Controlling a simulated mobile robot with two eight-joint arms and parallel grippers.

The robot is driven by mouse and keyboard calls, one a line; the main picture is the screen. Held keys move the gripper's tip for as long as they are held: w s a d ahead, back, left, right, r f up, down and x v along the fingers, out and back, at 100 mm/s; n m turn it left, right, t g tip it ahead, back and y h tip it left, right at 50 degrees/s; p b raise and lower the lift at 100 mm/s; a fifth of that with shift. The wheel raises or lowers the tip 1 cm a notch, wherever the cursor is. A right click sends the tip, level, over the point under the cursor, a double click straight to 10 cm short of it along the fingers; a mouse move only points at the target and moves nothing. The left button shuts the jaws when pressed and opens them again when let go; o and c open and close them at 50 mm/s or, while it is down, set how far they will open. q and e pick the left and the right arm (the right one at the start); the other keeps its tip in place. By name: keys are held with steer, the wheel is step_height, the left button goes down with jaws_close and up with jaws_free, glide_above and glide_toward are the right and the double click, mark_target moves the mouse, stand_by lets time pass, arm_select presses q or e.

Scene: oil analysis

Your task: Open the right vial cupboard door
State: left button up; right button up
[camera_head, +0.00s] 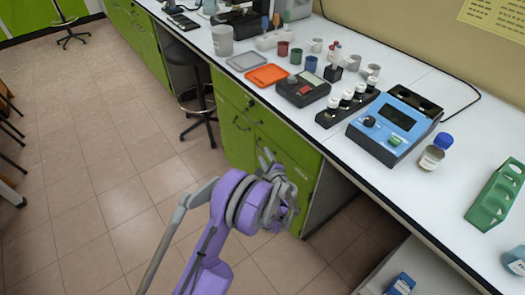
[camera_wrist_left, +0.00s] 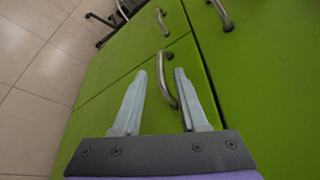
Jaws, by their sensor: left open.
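The green right vial cupboard door (camera_head: 290,165) is shut, below the bench top. In the left wrist view the same door (camera_wrist_left: 110,100) fills the middle, with its curved metal handle (camera_wrist_left: 167,85). My left gripper (camera_head: 268,155) is in front of this door. In the left wrist view the left gripper (camera_wrist_left: 160,72) is open, and the handle shows between its two fingers, closer to the right one. I cannot tell whether the fingers touch it. My right gripper is not in view.
The left door's handle (camera_wrist_left: 161,22) and a drawer handle (camera_wrist_left: 220,14) are nearby. The white bench top (camera_head: 300,125) overhangs the cupboard and carries a blue instrument (camera_head: 395,122) and vials. A stool (camera_head: 198,105) stands to the left.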

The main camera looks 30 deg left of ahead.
mark_target(263, 152)
arm_select(q)
steer(key=shift+x, duration=2.25)
steer(key=shift+c, duration=0.3)
jaws_close()
steer(key=shift+d, duration=0.1)
